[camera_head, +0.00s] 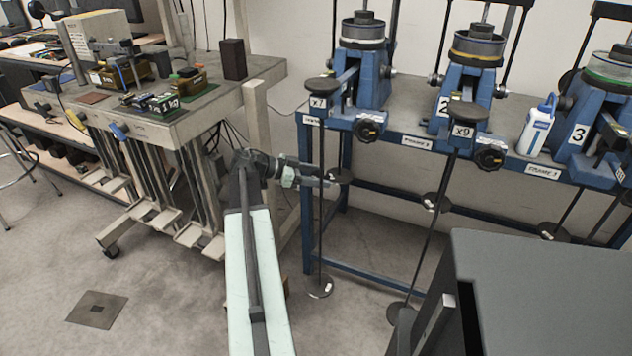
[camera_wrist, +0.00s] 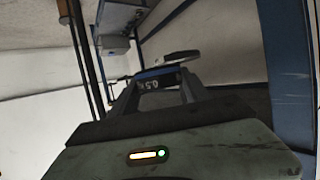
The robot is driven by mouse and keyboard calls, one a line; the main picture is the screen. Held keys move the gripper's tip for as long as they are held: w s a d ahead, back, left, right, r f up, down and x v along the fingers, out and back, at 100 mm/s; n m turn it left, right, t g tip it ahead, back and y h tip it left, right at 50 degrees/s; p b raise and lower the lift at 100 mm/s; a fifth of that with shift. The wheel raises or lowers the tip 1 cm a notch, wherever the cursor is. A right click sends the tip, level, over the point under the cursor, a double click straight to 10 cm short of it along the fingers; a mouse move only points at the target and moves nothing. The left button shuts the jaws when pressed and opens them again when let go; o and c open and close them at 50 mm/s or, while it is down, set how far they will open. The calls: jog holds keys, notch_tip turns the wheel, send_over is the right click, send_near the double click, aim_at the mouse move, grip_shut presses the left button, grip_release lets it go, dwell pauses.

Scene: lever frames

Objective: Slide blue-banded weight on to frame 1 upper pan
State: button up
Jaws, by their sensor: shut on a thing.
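The blue-banded weight (camera_wrist: 164,83) is between my jaws in the wrist view, dark, with a blue band and a "0.5 k" label. My gripper (camera_head: 328,182) reaches right from my arm in the head view and is shut on it. Frame 1's hanger rod (camera_head: 319,230) hangs below its x7 lever end; my fingers cross it in the picture. A dark disc (camera_head: 341,175) shows at my fingertips; I cannot tell whether it is the weight or the upper pan. In the wrist view a thin grey disc (camera_wrist: 180,57) shows just beyond the weight. Contact is unclear.
Frame 1's lower pan (camera_head: 320,288) is near the floor. Frame 2 (camera_head: 468,75) and its hanger stand to the right, and a blue-and-white bottle (camera_head: 537,128) stands before frame 3. A dark cabinet (camera_head: 545,265) is at front right. Floor is open at left.

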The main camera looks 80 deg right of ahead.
aim_at(338, 175)
jog(key=shift+s+d, duration=1.2)
jog(key=shift+d, duration=0.3)
jog(key=shift+s+d, duration=0.25)
jog(key=shift+s+d, duration=0.65)
jog(key=shift+d, duration=0.2)
jog(key=shift+s+d, duration=0.45)
jog(key=shift+d, duration=0.25)
jog(key=shift+f+b, duration=0.45)
jog(key=shift+b, duration=0.05)
dwell(0.4)
jog(key=o, duration=1.7)
jog(key=shift+o, duration=0.2)
